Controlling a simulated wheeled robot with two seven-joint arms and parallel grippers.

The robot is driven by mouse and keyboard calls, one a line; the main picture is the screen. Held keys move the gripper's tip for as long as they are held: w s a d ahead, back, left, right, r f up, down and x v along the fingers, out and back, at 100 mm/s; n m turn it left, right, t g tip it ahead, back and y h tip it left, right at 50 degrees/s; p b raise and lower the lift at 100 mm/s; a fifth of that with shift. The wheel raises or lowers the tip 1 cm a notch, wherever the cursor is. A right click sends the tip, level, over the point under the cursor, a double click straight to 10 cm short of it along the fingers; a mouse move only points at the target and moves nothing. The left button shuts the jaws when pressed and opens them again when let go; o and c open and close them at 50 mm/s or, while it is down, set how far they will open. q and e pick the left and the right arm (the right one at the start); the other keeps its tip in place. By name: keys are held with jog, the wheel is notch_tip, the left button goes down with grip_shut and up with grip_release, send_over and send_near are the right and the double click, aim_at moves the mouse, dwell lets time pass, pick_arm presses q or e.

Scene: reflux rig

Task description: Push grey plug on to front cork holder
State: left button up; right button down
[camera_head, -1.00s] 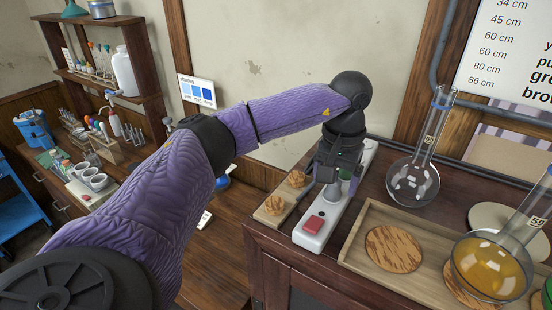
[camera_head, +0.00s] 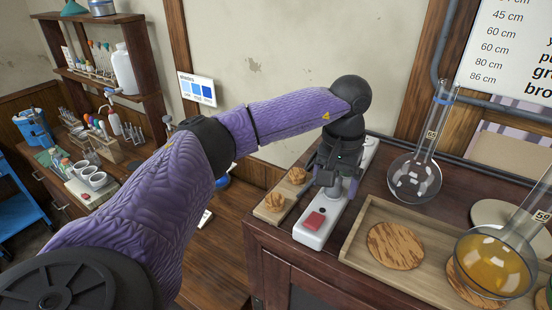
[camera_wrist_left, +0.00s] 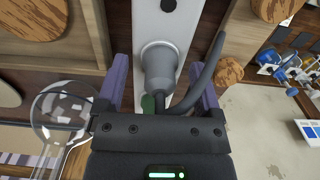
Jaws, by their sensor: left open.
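The grey plug (camera_wrist_left: 158,72) stands upright on the white power strip (camera_head: 313,236), its cable curving off to one side in the left wrist view. In the head view the plug (camera_head: 336,190) is partly hidden by my left gripper (camera_head: 338,182). My left gripper is open, its fingers either side of the plug; I cannot tell whether they touch it. The front cork holder (camera_head: 274,202) is a round knob on a wooden base left of the strip, and it also shows in the wrist view (camera_wrist_left: 277,8). My right gripper is not in view.
A back cork holder (camera_head: 296,176) sits behind the front one. Something green (camera_wrist_left: 147,102) is close by the plug. An empty round flask (camera_head: 414,180) stands right of the strip. A wooden tray (camera_head: 350,244) holds cork mats and a flask of amber liquid (camera_head: 492,266).

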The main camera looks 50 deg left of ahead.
pick_arm(q)
jog(key=shift+c, duration=0.2)
grip_shut()
dwell(0.4)
jog(key=shift+r+p, duration=2.55)
jog(key=shift+r, duration=0.5)
